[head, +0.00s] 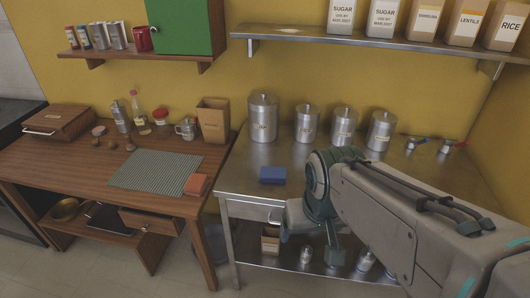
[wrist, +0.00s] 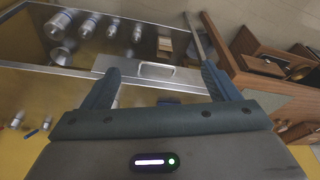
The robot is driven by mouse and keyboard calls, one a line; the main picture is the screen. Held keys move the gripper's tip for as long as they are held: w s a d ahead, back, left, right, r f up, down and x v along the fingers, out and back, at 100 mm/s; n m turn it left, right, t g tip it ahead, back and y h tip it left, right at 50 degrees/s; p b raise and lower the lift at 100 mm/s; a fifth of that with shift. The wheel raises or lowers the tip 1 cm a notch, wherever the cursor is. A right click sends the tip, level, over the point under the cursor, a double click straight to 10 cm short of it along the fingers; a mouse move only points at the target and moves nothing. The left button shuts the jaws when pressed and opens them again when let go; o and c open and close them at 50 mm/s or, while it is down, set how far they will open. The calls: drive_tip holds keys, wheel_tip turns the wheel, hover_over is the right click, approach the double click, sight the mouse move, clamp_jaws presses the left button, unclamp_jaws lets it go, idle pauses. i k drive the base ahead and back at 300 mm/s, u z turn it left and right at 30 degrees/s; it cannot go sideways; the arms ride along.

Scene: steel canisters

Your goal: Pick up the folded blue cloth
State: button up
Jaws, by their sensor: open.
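The folded blue cloth (head: 272,175) lies flat near the front left of the steel table (head: 240,180) in the head view. A drawer front with a metal handle (wrist: 155,70) shows beyond the fingers.
Several steel canisters (head: 263,118) stand along the back of the steel table. The wooden table (head: 85,165) at left holds a striped mat (head: 155,172) and an orange block-like item (head: 196,185). A wall shelf (head: 370,38) hangs above. The steel top around the cloth is clear.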

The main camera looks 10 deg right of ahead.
sight(273, 174)
drive_tip(key=z, duration=0.05)
drive_tip(key=k, duration=0.25)
drive_tip(key=z, duration=0.6)
drive_tip(key=i, duration=1.2)
drive_tip(key=u, duration=0.15)
